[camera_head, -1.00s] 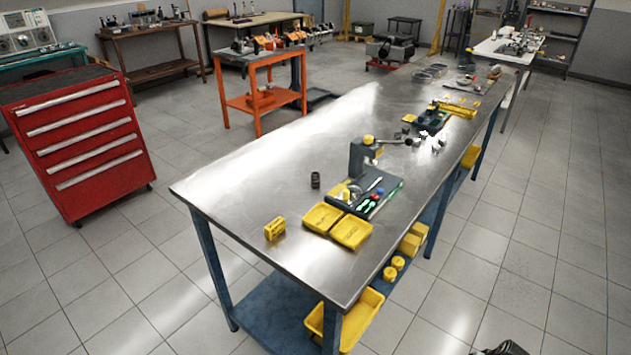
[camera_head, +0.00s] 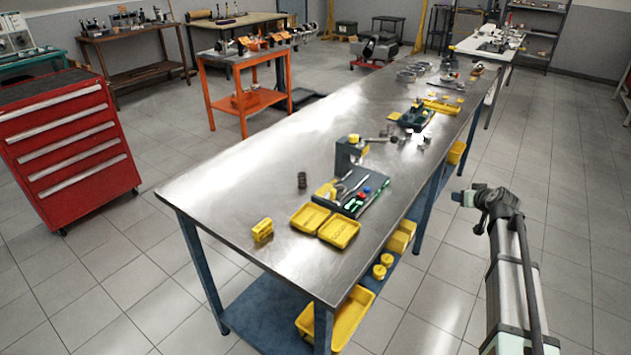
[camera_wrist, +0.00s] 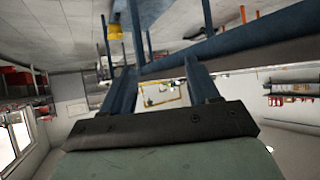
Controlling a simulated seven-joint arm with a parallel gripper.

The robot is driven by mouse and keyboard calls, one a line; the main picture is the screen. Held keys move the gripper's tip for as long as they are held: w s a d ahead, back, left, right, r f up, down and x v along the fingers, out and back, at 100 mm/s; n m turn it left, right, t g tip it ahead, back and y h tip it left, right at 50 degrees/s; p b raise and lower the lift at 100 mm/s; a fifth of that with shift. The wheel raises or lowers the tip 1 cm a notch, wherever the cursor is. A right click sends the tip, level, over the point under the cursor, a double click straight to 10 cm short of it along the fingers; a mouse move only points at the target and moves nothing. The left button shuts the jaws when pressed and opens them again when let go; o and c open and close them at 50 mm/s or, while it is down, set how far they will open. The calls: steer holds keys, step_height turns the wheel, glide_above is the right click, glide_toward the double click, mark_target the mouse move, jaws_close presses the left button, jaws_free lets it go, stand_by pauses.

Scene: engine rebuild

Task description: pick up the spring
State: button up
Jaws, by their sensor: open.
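The spring (camera_head: 302,180) is a small dark coil standing upright on the steel workbench (camera_head: 240,150), left of the tool tray. Nothing touches it. My arm shows at the right of the head view, beyond the bench's right edge, with my gripper (camera_head: 464,198) at its end. The gripper is well apart from the spring. In the wrist view my gripper (camera_wrist: 160,72) has its two fingers spread with nothing between them. The spring cannot be made out in the wrist view.
Near the spring are a yellow block (camera_head: 262,230), two yellow trays (camera_head: 339,231), a dark tool tray (camera_head: 377,182) and a grey press-like stand (camera_head: 349,156). Yellow bins (camera_head: 347,321) sit on the lower shelf. The bench left of the spring is clear.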

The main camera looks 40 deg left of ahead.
steer(key=s+a+r+n+g+y, duration=0.1)
steer(key=s+a+r+n+y, duration=0.15)
steer(key=a+r, duration=1.1)
steer(key=s+a+r+n+y, duration=0.1)
steer(key=s+a+r, duration=0.2)
steer(key=a+r, duration=1.05)
steer(key=n+g+h, duration=0.4)
steer(key=g+h, duration=0.4)
steer(key=h, duration=0.2)
glide_above(302, 177)
steer(key=w, duration=0.1)
step_height(302, 177, down, 10)
step_height(302, 177, down, 7)
steer(key=shift+a+r, duration=0.1)
steer(key=shift+a, duration=0.05)
steer(key=shift+a+f, duration=0.2)
steer(key=shift+f, duration=2.85)
steer(key=shift+c, duration=0.2)
